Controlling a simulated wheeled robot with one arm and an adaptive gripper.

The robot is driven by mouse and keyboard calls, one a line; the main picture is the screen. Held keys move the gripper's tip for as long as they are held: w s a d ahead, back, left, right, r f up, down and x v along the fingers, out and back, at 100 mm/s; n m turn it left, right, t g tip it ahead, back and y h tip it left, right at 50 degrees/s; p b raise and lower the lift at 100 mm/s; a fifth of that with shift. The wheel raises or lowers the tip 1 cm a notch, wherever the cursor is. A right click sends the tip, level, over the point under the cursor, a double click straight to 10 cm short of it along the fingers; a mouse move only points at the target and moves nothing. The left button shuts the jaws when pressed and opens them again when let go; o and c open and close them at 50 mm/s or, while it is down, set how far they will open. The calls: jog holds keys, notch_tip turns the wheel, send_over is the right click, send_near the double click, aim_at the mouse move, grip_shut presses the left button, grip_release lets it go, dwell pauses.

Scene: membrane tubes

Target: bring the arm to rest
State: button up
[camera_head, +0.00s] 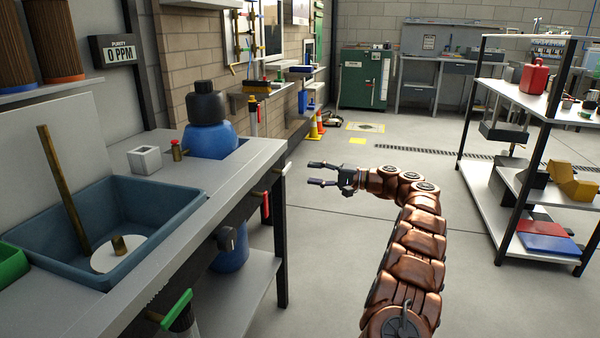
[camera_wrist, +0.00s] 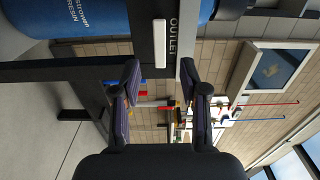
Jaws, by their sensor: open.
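My gripper (camera_head: 318,174) is open and empty in the head view. It hangs in free air over the floor, to the right of the workbench edge, with its fingers pointing left. My copper-coloured arm reaches up to it from the bottom right. The wrist view shows the two dark fingers of my gripper (camera_wrist: 160,85) spread apart with nothing between them. Beyond them is a dark panel marked OUTLET (camera_wrist: 188,40) with a white bar, and a blue cylinder (camera_wrist: 65,15) beside it.
The workbench (camera_head: 185,225) at left holds a blue-grey basin (camera_head: 190,195), a white block (camera_head: 145,158) and a blue container with a black cap (camera_head: 210,140). A shelf rack (camera_head: 530,245) stands at right. Orange cones (camera_head: 313,128) stand by the wall. The central floor is clear.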

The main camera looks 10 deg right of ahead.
jog(key=shift+v, duration=1.25)
